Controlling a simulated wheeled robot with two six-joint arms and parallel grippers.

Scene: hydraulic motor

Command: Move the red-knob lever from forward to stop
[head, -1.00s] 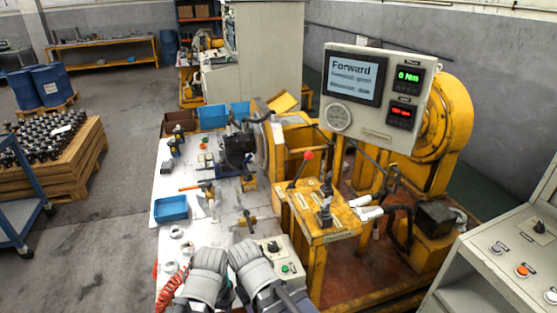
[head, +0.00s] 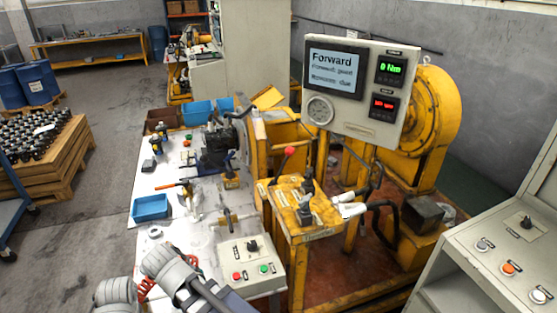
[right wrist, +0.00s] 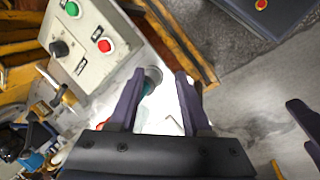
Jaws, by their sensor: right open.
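The red-knob lever (head: 290,150) stands on the yellow valve stand (head: 300,215) in the head view, with its red ball at the top of a thin tilted rod. The display panel (head: 335,72) above reads "Forward". My right gripper (right wrist: 160,75) is open and empty in the right wrist view, over the white table beside the control box. The lever is not in that view. In the head view my arm links show at the bottom, well below the lever, and the fingers cannot be made out. A dark finger-like part at the wrist view's right edge may be my left gripper (right wrist: 305,125).
The control box (head: 251,262) with red and green buttons and a black knob sits on the white table's near end. A blue tray (head: 151,208) and several tools lie beyond. A black-handled lever (head: 307,192) stands near the red-knob one. A grey console (head: 500,260) is at right.

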